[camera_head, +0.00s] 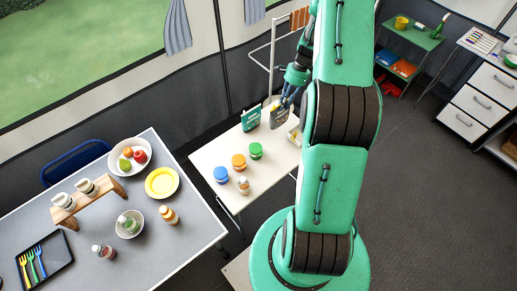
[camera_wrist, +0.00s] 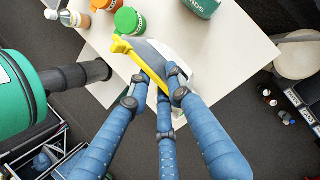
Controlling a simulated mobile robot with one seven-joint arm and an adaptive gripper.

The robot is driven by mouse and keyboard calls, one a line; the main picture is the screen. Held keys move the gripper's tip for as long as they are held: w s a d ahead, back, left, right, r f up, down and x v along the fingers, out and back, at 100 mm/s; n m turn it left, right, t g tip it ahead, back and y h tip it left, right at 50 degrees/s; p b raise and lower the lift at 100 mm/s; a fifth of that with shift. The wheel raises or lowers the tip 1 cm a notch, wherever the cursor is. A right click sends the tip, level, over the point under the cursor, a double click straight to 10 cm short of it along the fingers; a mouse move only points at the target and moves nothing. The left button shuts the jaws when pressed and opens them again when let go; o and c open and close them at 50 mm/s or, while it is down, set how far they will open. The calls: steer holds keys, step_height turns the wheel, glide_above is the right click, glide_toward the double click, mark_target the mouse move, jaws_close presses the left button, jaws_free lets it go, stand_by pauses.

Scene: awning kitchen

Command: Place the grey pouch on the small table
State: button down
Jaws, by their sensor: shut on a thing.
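The grey pouch (camera_head: 280,115) hangs at the fingertips of my gripper (camera_head: 289,97), over the back right part of the small white table (camera_head: 213,158). In the wrist view the three blue fingers of my gripper (camera_wrist: 160,92) are closed on the grey pouch (camera_wrist: 153,53), which is partly hidden by them. A yellow piece shows along its edge; I cannot tell whether it belongs to the pouch. The small table (camera_wrist: 230,75) lies beneath. I cannot tell whether the pouch touches the tabletop.
A green box (camera_head: 251,117) stands left of the pouch. Jars with blue (camera_head: 221,174), orange (camera_head: 238,161) and green (camera_head: 256,150) lids and a small bottle (camera_head: 243,185) stand on the small table. A white item (camera_head: 296,135) lies near its right edge. A grey table (camera_head: 120,225) with dishes stands left.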

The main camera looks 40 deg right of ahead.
steer(key=f, duration=0.4)
steer(key=shift+w+a+f, duration=0.15)
steer(key=shift+a+f, duration=0.1)
steer(key=shift+f, duration=0.15)
steer(key=w+d+f, duration=0.1)
steer(key=w+d, duration=0.8)
steer(key=w, duration=0.3)
steer(key=shift+w+d+f+p, duration=0.25)
steer(key=shift+w+d+p, duration=0.1)
steer(key=shift+p, duration=0.05)
steer(key=shift+f, duration=0.1)
steer(key=shift+f, duration=1.75)
steer(key=c, duration=1.6)
jaws_free()
